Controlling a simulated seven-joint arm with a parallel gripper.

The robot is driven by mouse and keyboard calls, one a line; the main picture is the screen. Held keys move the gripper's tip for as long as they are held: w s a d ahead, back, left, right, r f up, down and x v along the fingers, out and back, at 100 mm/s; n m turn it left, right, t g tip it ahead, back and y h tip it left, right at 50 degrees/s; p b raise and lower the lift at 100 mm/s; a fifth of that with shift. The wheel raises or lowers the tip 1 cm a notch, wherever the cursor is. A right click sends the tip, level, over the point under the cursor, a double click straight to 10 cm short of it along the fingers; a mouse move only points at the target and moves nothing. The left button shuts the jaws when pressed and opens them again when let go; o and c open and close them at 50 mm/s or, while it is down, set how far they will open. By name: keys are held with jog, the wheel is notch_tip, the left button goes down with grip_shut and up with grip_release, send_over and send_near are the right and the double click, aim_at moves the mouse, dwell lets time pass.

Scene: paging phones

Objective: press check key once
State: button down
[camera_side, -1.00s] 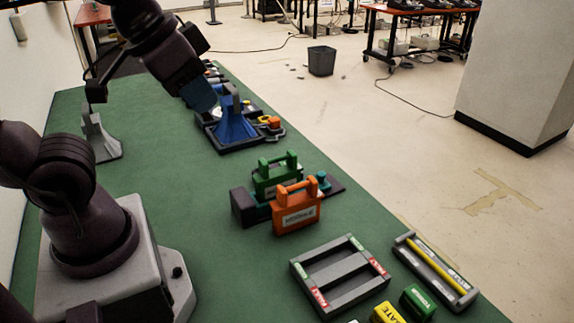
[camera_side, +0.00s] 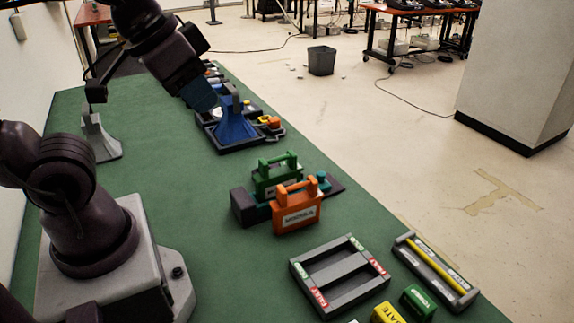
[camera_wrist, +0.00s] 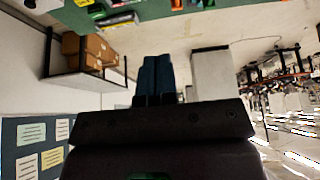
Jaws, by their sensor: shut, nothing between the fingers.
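My gripper (camera_wrist: 157,62) shows in the wrist view as two dark blue fingers pressed together, with nothing between them. In the side view my arm's blue end hangs over the far part of the green table, beside a blue wedge-shaped piece (camera_side: 236,128) in a dark tray; the fingertips are hard to make out there. An orange handled unit (camera_side: 297,207) and a green handled unit (camera_side: 277,177) stand upright near mid-table on a dark base (camera_side: 245,208). A teal knob (camera_side: 323,178) sits at the base's right. No key is readable as the check key.
A grey divided frame (camera_side: 340,274), a tray with a yellow rod (camera_side: 436,268), a yellow block (camera_side: 387,313) and a green block (camera_side: 418,301) lie at the near right. A grey stand (camera_side: 100,140) is at the left. The green table (camera_side: 180,190) is clear between.

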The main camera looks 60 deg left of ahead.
jog(key=w+a+f+m+g+y, duration=0.1)
jog(key=w+a+f, duration=0.7)
jog(key=a+f, duration=0.2)
jog(key=w+a+f+m+g+y, duration=0.1)
jog(key=w+a+f+y, duration=0.1)
jog(key=w+a+f, duration=0.7)
jog(key=w+a+f+m+t+h, duration=0.1)
jog(key=w+m+t+h, duration=0.1)
jog(key=w+m+t, duration=0.3)
jog(key=shift+w+f+m+t, duration=0.15)
jog(key=shift+w+m+t, duration=0.25)
jog(key=shift+w, duration=0.7)
